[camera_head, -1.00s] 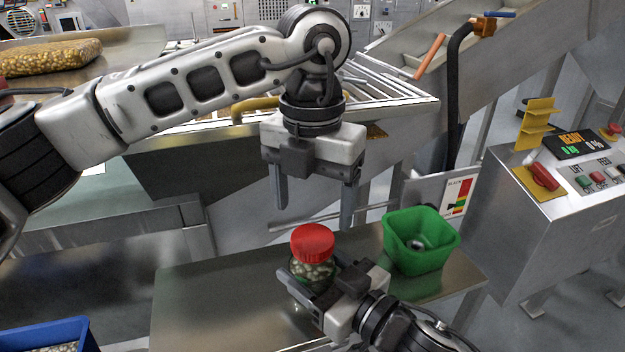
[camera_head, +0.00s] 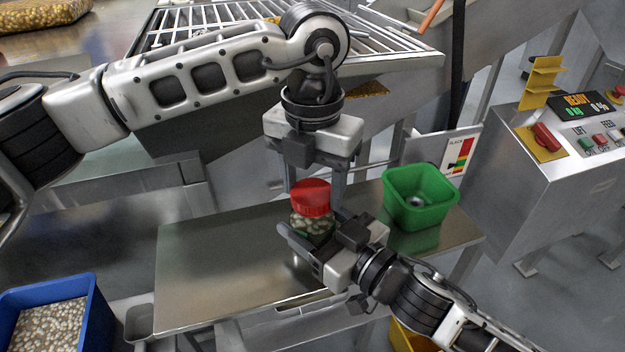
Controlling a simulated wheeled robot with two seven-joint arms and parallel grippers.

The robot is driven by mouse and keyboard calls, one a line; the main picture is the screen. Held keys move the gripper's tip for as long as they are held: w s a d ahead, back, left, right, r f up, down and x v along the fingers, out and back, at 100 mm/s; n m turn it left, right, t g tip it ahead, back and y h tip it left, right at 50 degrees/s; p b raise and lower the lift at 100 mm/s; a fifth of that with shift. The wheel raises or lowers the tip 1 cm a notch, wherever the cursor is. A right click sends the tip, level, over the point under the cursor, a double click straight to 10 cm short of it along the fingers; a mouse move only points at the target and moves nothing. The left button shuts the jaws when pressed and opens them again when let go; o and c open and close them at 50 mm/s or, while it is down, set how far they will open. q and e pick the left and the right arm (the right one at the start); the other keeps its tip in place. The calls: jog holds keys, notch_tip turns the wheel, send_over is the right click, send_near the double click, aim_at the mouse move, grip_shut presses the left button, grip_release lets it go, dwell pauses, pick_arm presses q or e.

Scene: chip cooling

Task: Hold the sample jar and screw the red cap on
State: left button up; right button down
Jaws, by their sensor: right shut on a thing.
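The sample jar (camera_head: 312,222) is clear with pale pieces inside and stands upright over the metal table. The red cap (camera_head: 310,197) sits on its mouth; I cannot tell how tightly. My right gripper (camera_head: 316,240) comes in from the lower right and is shut on the jar's body, below the cap. My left gripper (camera_head: 314,188) points down from above, its fingers apart with a gap between them. Its fingertips are at the cap's height, one towards each side of it. The cap partly hides them, and I cannot tell whether they touch it.
A green bin (camera_head: 420,197) stands on the metal table (camera_head: 215,265) right of the jar. A blue crate (camera_head: 95,300) of pale pieces is at the lower left. A control console (camera_head: 560,180) is at the right. The table's left half is clear.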

pick_arm(q)
jog(key=m, duration=0.8)
jog(key=o, duration=1.1)
jog(key=shift+c, duration=0.2)
jog(key=shift+r, duration=0.1)
jog(key=shift+r, duration=2.15)
jog(key=shift+c, duration=0.3)
